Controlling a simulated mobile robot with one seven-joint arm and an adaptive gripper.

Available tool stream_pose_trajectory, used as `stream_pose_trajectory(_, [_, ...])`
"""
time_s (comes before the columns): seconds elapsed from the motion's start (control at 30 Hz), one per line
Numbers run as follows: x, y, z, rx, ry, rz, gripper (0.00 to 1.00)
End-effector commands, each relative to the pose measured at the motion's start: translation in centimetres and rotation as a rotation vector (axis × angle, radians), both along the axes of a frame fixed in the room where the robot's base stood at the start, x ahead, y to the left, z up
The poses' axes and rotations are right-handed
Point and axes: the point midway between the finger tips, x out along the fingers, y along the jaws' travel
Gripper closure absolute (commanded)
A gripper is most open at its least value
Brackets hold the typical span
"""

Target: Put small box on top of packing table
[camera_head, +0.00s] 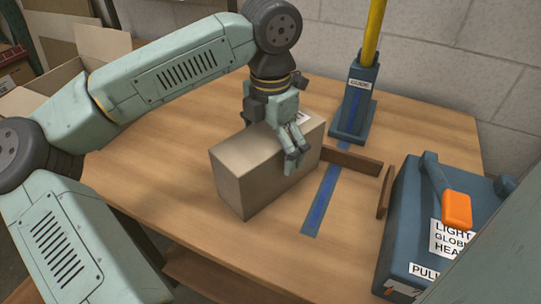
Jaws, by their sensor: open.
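The small box (252,178) is a plain brown cardboard carton standing on the wooden packing table (180,195), left of the blue strip. A bit of white label shows on its top near the far end. My gripper (295,157) points down at the box's far right part, with its fingers open. The visible finger hangs by the right side of the box; I cannot tell whether it touches. The other finger and part of the box top are hidden behind the gripper.
A blue guide stand (355,99) with a yellow pole rises at the back. Low wooden rails (350,161) lie right of the box. A blue machine (416,225) with an orange handle (457,210) stands at the right. An open carton (50,85) is at the left. The table front is clear.

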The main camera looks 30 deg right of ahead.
Motion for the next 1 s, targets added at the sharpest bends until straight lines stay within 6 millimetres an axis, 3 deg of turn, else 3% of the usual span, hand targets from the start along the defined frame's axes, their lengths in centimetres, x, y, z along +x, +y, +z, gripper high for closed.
stream_pose_trajectory(0.17, [0.01, 0.0, 0.02, 0.0, 0.0, 0.0, 0.08])
stream_pose_trajectory(1.0, [0.02, 0.01, 0.06, 0.0, -0.001, 0.0, 0.64])
